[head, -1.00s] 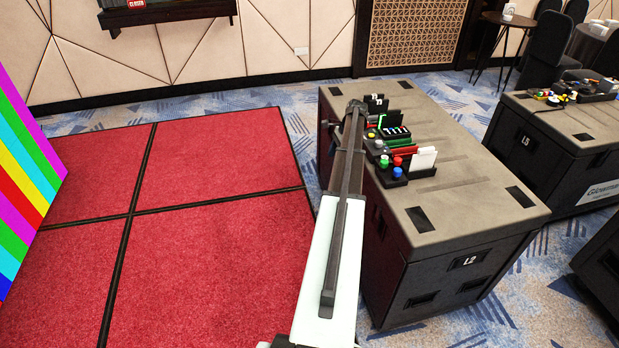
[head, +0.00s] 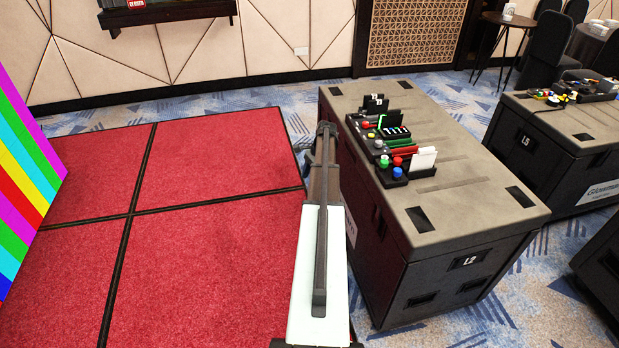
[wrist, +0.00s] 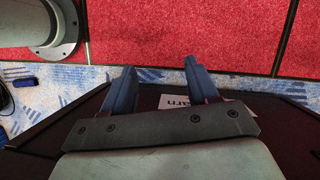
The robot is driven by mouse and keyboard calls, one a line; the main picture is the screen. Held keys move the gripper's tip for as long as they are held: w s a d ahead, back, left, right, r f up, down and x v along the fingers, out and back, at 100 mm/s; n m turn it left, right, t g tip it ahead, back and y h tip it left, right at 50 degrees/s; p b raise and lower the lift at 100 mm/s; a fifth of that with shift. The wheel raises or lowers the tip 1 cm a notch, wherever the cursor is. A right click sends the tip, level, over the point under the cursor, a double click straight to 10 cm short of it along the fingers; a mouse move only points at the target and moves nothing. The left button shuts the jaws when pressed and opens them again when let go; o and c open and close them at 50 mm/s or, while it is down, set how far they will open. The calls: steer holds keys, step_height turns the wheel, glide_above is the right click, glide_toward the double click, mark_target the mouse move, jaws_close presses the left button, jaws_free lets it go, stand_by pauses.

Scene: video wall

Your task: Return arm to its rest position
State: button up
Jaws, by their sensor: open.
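My arm (head: 319,265) reaches forward in the head view, just left of the case marked L2 (head: 455,215). The fingers of my gripper are hard to make out there. In the wrist view my gripper (wrist: 163,85) shows two blue-grey fingers spread apart with nothing between them. Beyond the fingers are the dark side of the case with a white label (wrist: 176,102), a strip of blue carpet and the red platform.
A tray of pens, buttons and cards (head: 395,145) stands on the L2 case. The red platform (head: 200,240) lies left of my arm, with a striped video wall (head: 25,170) at its left edge. Another case (head: 565,145) is at the right.

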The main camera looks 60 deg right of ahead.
stand_by(0.7)
steer(key=s+a+f+n+h, duration=0.3)
steer(key=s+a+f+n, duration=0.25)
steer(key=n, duration=0.55)
steer(key=s+a+f+n+g, duration=0.15)
steer(key=a+f, duration=0.25)
steer(key=a, duration=0.6)
steer(key=a+f+n+g+y, duration=0.15)
steer(key=a+f, duration=0.35)
steer(key=a, duration=0.6)
steer(key=a+f+n+g, duration=0.15)
steer(key=a+f, duration=0.25)
steer(key=a, duration=0.6)
steer(key=s+a+f+n+g, duration=0.1)
steer(key=s+a, duration=0.4)
steer(key=a, duration=0.5)
steer(key=s+a+f+n+g+h, duration=0.1)
steer(key=s+a+f+n, duration=0.3)
steer(key=a, duration=0.5)
steer(key=s+a+f+n+g+h, duration=0.1)
steer(key=s+a+n, duration=0.3)
steer(key=a, duration=0.6)
steer(key=shift+s+a+f+g, duration=0.3)
steer(key=shift+s+f+g, duration=0.25)
steer(key=shift+s+f, duration=0.2)
